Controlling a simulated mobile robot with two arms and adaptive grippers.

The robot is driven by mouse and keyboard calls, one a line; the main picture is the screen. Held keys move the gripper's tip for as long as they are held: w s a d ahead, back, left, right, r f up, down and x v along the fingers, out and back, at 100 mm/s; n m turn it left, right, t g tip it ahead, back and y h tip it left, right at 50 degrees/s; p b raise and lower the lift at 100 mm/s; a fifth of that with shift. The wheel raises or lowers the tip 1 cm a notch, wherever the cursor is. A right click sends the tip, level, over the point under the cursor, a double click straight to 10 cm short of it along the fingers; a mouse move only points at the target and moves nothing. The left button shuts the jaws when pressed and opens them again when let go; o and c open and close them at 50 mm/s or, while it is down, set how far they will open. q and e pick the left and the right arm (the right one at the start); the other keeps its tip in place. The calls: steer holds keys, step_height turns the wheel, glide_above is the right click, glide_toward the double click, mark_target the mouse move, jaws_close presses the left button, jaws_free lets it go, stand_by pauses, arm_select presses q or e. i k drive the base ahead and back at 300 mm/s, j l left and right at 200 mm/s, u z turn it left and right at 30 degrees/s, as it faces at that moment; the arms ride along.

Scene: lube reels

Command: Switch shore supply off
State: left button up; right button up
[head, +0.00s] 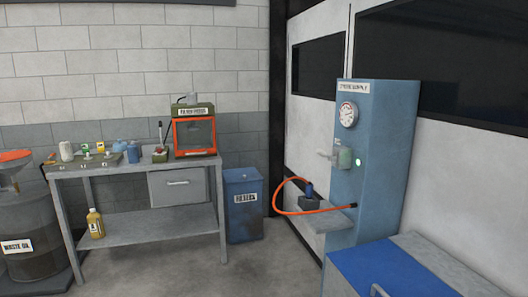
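A tall blue cabinet (385,150) stands at the right against the pale wall. A label (353,87) at its top appears to read shore supply, though the letters are small. A round white dial gauge (347,114) sits below the label. Under it is a pale grey-green fitting (344,158) with a lighter part sticking out to the left; its exact shape and setting are too small to tell. An orange hose (300,212) loops from the cabinet's lower front to a dark block with a blue top (309,191). Neither gripper is in view.
A grey shelf (318,219) juts from the cabinet front. A blue-topped unit (385,270) fills the lower right. A metal workbench (120,165), blue bin (243,205) and waste oil drum (33,232) stand left. Floor (255,270) in the middle is clear.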

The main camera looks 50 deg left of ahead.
mark_target(319, 151)
steer(key=u, duration=1.3)
steer(key=z, duration=0.35)
steer(key=i+j+z, duration=0.45)
steer(key=j+z, duration=0.2)
steer(key=j, duration=0.2)
steer(key=i+j+z, duration=0.2)
steer(key=i+j, duration=0.1)
steer(key=j, duration=0.3)
steer(key=i+j, duration=0.15)
steer(key=j, duration=0.3)
steer(key=i+j, duration=0.1)
steer(key=j, duration=0.3)
steer(key=i+j+z, duration=0.1)
steer(key=j, duration=0.3)
